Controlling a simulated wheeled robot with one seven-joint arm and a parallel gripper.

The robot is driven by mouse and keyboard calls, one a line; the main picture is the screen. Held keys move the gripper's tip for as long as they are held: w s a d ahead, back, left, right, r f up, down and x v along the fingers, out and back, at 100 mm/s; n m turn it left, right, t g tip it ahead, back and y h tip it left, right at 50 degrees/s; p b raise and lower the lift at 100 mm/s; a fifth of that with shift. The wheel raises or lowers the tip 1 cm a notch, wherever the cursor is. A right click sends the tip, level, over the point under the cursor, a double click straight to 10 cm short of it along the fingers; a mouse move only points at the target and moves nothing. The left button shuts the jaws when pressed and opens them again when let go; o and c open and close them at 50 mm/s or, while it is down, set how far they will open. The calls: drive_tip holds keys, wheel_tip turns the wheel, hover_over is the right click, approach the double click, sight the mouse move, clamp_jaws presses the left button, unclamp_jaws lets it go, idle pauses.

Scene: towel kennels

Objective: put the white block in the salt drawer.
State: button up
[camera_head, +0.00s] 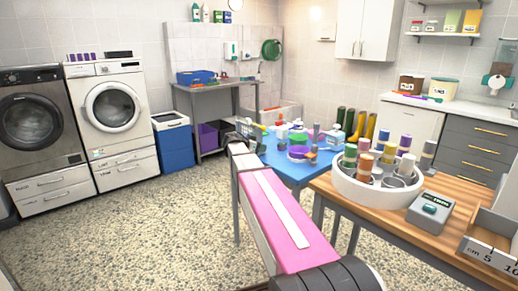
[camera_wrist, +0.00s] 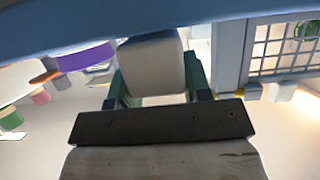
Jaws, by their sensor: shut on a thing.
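In the wrist view a pale white block (camera_wrist: 151,66) sits between the two dark green fingers of my gripper (camera_wrist: 156,88), which is shut on it. In the head view my pink arm reaches from the bottom right towards the blue table. My gripper's end lies by that table's left side, and the block cannot be made out there. No salt label can be read. Grey drawers (camera_head: 487,150) are in the counter at the right, and white drawers (camera_head: 52,188) are under the machines at the left.
The blue table (camera_head: 285,169) holds several bottles and a purple bowl (camera_head: 298,152). A wooden table (camera_head: 335,192) carries a round white tray (camera_head: 372,193), a grey box (camera_head: 430,211) and an open bin. A blue bin (camera_head: 174,149) stands by the washers. The pebbled floor at left is clear.

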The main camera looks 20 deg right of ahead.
drive_tip(key=shift+f, duration=0.2)
drive_tip(key=o, duration=1)
drive_tip(key=shift+o, duration=0.2)
